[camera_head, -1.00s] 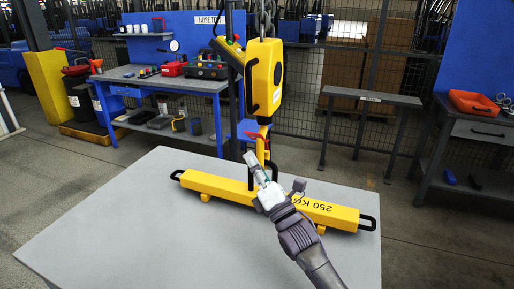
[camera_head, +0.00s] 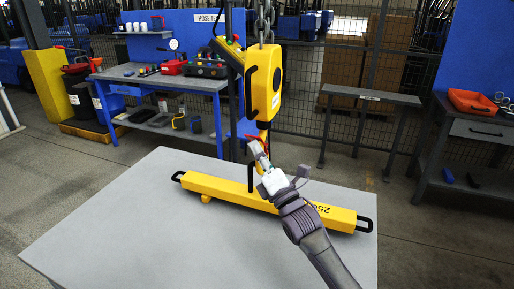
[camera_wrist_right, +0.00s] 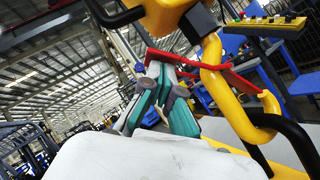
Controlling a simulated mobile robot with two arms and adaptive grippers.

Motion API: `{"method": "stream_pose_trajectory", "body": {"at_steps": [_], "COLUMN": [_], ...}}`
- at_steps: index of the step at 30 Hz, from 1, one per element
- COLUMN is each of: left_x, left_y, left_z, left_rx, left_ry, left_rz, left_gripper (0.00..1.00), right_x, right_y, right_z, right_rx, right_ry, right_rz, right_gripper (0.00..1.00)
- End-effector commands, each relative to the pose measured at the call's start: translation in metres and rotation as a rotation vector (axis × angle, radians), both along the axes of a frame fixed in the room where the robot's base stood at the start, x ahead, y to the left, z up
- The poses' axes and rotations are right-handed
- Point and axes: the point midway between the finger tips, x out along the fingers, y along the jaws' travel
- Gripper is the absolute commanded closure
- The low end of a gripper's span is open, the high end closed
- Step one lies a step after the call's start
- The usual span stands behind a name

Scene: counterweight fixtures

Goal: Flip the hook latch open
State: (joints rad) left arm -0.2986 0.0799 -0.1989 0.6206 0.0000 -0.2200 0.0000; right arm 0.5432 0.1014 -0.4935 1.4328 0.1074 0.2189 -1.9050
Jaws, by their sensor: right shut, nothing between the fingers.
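The yellow hoist block (camera_head: 264,82) hangs from a chain above the table. Its yellow hook (camera_wrist_right: 222,88) curves down through a black loop (camera_wrist_right: 293,135) at the beam. The red latch (camera_wrist_right: 190,60) reaches across from the hook toward my fingers in the wrist view; its red also shows in the head view (camera_head: 250,137). My right gripper (camera_head: 256,149) is shut and empty. Its teal fingertips (camera_wrist_right: 158,78) are at the latch's end, seemingly touching it. The yellow weight beam (camera_head: 228,191) lies on the grey table (camera_head: 110,225). My left gripper is not in view.
A blue workbench (camera_head: 160,84) with tools stands behind at the left. A grey stand (camera_head: 370,97) and a workbench with a red tray (camera_head: 472,102) are at the right. The table's front left is clear.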

Motion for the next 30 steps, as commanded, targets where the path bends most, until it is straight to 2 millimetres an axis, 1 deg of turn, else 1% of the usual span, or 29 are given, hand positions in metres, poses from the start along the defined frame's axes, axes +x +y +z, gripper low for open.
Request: {"method": "stream_pose_trajectory", "body": {"at_steps": [1,3,9,15,21,30], "left_x": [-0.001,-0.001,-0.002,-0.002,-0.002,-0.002], "left_y": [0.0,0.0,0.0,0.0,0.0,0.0], "left_z": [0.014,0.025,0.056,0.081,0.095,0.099], "left_rx": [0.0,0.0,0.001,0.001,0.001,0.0], "left_ry": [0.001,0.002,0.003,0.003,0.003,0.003], "left_rz": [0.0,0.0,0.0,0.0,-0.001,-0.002], "left_gripper": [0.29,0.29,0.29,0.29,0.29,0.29], "right_x": [0.0,0.002,0.007,0.012,0.017,0.019], "right_y": [0.0,-0.001,-0.003,-0.005,-0.007,-0.008], "right_z": [0.011,0.015,0.026,0.033,0.034,0.033], "right_rx": [0.012,0.03,0.083,0.128,0.16,0.173], "right_ry": [0.024,0.068,0.198,0.311,0.386,0.421], "right_rz": [-0.001,-0.001,-0.001,-0.002,-0.001,-0.001], "right_gripper": [1.0,1.0,1.0,1.0,1.0,1.0]}}
